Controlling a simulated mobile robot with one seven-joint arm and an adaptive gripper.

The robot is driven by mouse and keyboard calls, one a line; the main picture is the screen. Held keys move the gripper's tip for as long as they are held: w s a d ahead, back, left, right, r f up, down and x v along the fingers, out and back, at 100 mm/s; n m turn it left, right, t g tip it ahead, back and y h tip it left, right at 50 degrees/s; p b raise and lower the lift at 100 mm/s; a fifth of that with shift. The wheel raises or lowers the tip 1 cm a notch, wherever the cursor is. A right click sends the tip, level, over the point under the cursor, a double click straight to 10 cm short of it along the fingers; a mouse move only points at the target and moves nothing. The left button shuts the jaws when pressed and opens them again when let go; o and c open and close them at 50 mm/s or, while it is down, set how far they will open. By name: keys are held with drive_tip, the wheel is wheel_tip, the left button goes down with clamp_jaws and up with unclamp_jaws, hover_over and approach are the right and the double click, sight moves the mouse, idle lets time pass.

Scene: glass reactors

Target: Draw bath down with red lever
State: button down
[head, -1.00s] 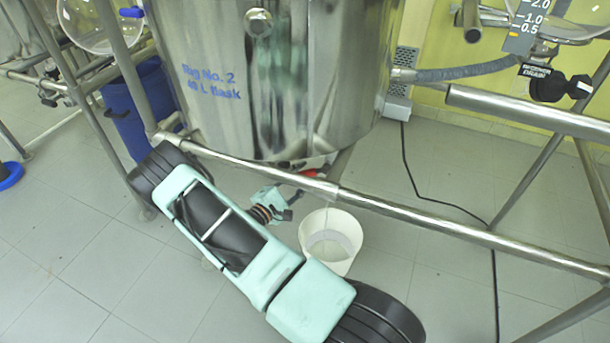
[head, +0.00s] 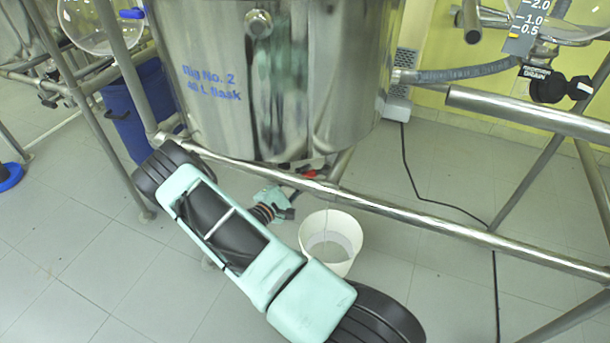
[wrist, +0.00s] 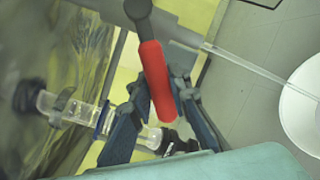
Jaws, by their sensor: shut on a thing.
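The red lever (wrist: 153,60) shows in the wrist view on a dark arm, between my fingers. My gripper (wrist: 160,88) is shut on it. In the head view a little of the red lever (head: 313,173) shows under the steel bath (head: 275,80), behind the frame rail. My gripper (head: 286,203) is there too, partly hidden behind that rail. A white bucket (head: 314,257) stands on the floor to its right. In the wrist view a thin pale streak (wrist: 255,68), like a stream of liquid, runs from the pipe end toward the bucket (wrist: 304,120).
A steel frame rail (head: 420,218) crosses in front of the bath bottom. A blue bin (head: 140,110) stands behind the frame's left leg. A black cable (head: 415,180) lies on the floor at the right. A clear tube (wrist: 75,110) runs behind my fingers.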

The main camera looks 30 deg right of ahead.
drive_tip(key=shift+w+a+r+m+y+p, duration=0.25)
drive_tip(key=shift+r+m+p, duration=0.15)
drive_tip(key=shift+r+m, duration=0.3)
drive_tip(key=shift+w+a+r+m+y+p, duration=0.2)
drive_tip(key=shift+r+m+p, duration=0.25)
drive_tip(key=shift+m, duration=0.35)
drive_tip(key=shift+w+r+m+y+p, duration=0.15)
drive_tip(key=shift+r+m+y+p, duration=0.2)
drive_tip(key=shift+r+m, duration=0.6)
drive_tip(key=shift+f, duration=0.2)
drive_tip(key=c, duration=1.8)
unclamp_jaws()
drive_tip(key=shift+a, duration=0.15)
drive_tip(key=v, duration=1.2)
